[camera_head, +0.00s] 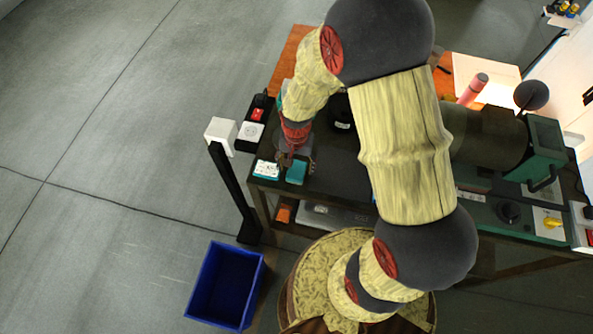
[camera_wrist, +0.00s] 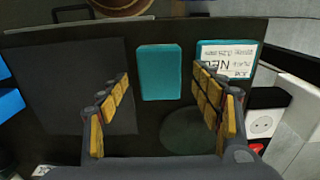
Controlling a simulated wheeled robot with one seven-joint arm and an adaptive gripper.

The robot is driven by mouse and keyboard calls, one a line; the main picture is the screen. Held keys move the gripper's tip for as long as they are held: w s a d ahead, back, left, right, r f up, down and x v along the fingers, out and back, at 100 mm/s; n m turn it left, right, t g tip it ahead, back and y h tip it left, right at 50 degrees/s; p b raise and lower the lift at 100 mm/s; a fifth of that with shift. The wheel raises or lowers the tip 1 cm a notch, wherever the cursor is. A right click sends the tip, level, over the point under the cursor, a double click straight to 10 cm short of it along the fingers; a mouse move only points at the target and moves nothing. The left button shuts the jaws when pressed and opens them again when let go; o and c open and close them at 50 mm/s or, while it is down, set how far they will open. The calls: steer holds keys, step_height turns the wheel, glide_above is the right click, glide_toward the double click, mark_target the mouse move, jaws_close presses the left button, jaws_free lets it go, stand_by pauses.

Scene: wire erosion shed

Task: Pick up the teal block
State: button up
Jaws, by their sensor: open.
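The plain teal block (camera_head: 296,172) lies on the dark bench top near its front left corner. In the wrist view the teal block (camera_wrist: 160,72) shows its flat rectangular face, between and a little beyond my fingertips. My gripper (camera_wrist: 161,80) is open and empty, with one finger on each side of the block, apart from it in the picture. In the head view my gripper (camera_head: 297,156) is just above and behind the block. The height gap is hard to tell.
A teal box with a white printed label (camera_wrist: 225,60) lies close beside the block; it also shows in the head view (camera_head: 266,170). A socket box (camera_head: 251,133) and white-topped post (camera_head: 221,133) stand left. A blue bin (camera_head: 225,287) is on the floor. A green machine (camera_head: 545,150) stands right.

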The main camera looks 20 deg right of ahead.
steer(key=shift+f, duration=0.7)
steer(key=shift+c, duration=0.3)
steer(key=c, duration=1.3)
